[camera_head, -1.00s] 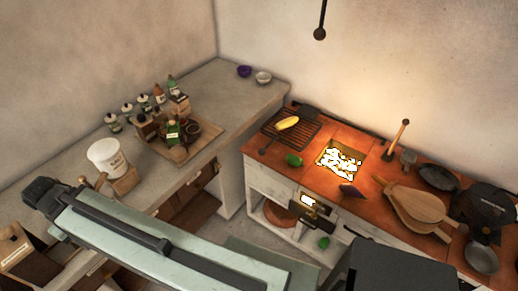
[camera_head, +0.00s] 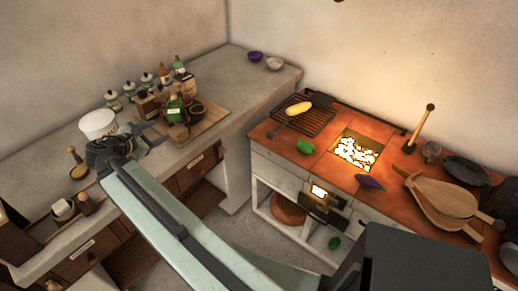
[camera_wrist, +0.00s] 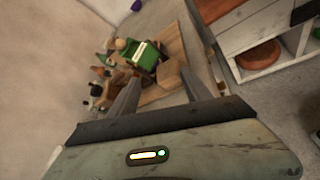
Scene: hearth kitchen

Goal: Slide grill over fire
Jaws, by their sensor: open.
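The grill (camera_head: 308,117) is a dark metal rack lying on the red tiled hearth top in the head view. A yellow corn cob (camera_head: 298,109) rests on it. The fire (camera_head: 356,152) glows in a square opening to the right of the grill, and no grill covers it. My gripper (camera_wrist: 152,84) is open, its two fingers apart in the wrist view, pointing toward the bottles on the left counter. In the head view my arm end (camera_head: 110,155) is over the left counter, far from the grill.
A green pepper (camera_head: 306,146) lies between grill and fire, near the front edge. An eggplant (camera_head: 370,182) lies in front of the fire. Bellows (camera_head: 440,197) and pans stand right. Bottles on a wooden board (camera_head: 214,118) and a white bucket (camera_head: 97,124) crowd the left counter.

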